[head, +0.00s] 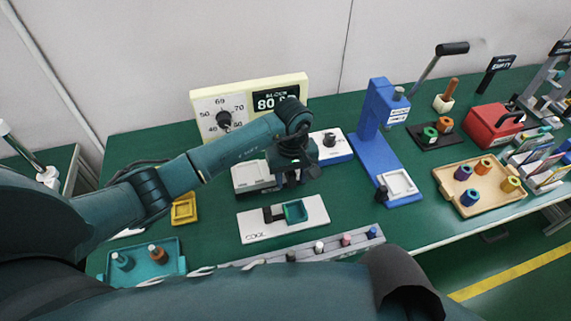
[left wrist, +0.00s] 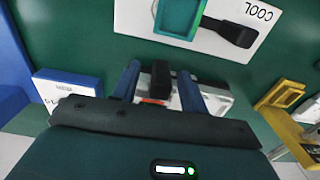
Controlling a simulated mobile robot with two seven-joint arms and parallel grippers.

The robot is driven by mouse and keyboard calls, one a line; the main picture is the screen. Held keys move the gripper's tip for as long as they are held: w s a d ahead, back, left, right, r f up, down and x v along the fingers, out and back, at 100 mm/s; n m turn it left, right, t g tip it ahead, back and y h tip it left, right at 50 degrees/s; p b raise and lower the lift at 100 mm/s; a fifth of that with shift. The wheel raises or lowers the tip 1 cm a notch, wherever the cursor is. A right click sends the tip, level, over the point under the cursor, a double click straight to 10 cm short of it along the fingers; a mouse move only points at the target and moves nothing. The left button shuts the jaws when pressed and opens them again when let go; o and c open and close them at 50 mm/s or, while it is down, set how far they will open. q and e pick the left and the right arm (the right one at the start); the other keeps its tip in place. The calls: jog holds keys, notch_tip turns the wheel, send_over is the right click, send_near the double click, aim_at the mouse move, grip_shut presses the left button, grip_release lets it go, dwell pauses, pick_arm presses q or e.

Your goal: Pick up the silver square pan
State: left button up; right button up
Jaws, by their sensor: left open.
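The silver square pan (head: 252,174) sits on a light base at the back of the green table, below the dial board. My left gripper (head: 292,178) is over its right side, pointing down, and hides part of it. In the left wrist view my left gripper (left wrist: 160,84) is open, with a black handle (left wrist: 160,76) between its two blue fingers. Silver surface (left wrist: 218,101) shows behind the fingers. I cannot tell whether the fingers touch the handle. My right gripper is not in view.
A white COOL plate (head: 254,229) with a green pan (head: 295,212) lies in front. A white-and-blue dial box (head: 331,145) stands close behind the gripper.

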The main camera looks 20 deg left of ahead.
pick_arm(q)
jog(key=shift+f, duration=0.3)
jog(key=shift+c, duration=0.4)
grip_shut()
